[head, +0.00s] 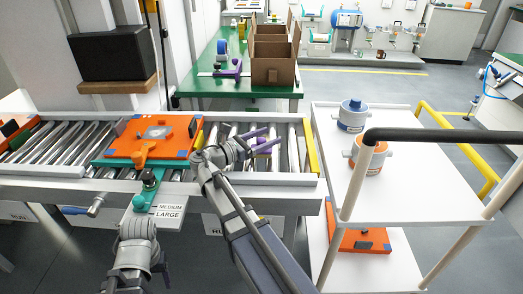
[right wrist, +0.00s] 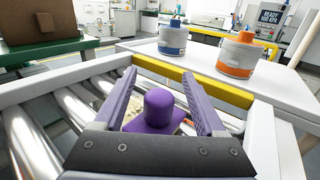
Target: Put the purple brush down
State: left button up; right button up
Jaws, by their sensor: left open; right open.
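The purple brush (right wrist: 160,112) stands with its rounded knob up and pale bristles below, over the metal rollers. In the right wrist view it is between the two purple fingers of my right gripper (right wrist: 163,88), with gaps on both sides. In the head view the brush (head: 263,147) shows only as a small purple patch, partly hidden by my right gripper (head: 268,138), which is open. My left gripper (head: 139,279) is low at the front left, away from the brush. Its fingers are hard to make out, and nothing shows in it.
An orange plate (head: 170,128) sits on a teal base on the conveyor to the left. A yellow end stop (head: 311,149) closes the roller end. A white cart (head: 389,123) at right carries blue and orange canisters. A brown box (head: 273,70) stands on the green table behind.

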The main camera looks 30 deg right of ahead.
jog(key=shift+d, duration=0.8)
grip_shut()
